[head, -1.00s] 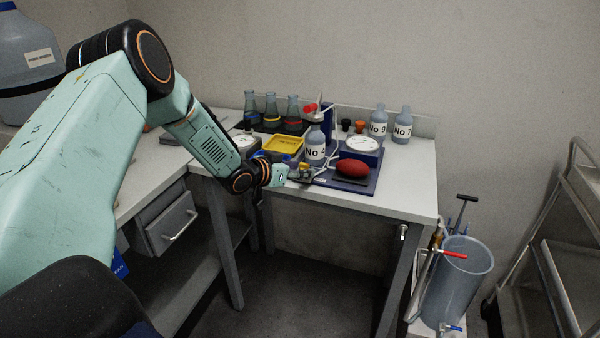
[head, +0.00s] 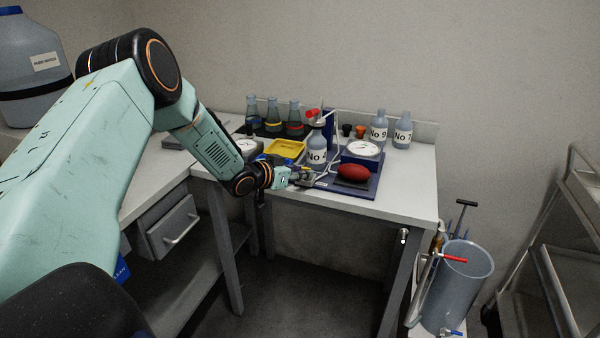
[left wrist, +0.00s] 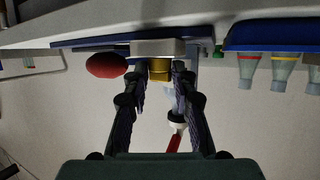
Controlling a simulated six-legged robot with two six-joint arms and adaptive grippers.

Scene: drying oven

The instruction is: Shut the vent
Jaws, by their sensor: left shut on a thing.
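My left gripper (head: 306,179) reaches in from the left to the front edge of a blue board on the bench. In the left wrist view, which looks upside down, its two dark fingers (left wrist: 160,75) are closed about a small brass-yellow fitting (left wrist: 158,68) in front of a pale block. I take this fitting to be the vent; its setting cannot be told. A red bulb (head: 353,172) lies on the board (head: 345,188) to the right of the gripper and also shows in the left wrist view (left wrist: 106,65). My right gripper is out of view.
Bottle No 4 (head: 317,152) stands just behind the gripper. A white dial gauge (head: 363,148), a yellow tray (head: 285,148) and several flasks (head: 273,115) stand farther back. Bottles No 9 (head: 378,129) and No 7 (head: 403,132) are at the right. The bench's front right is clear.

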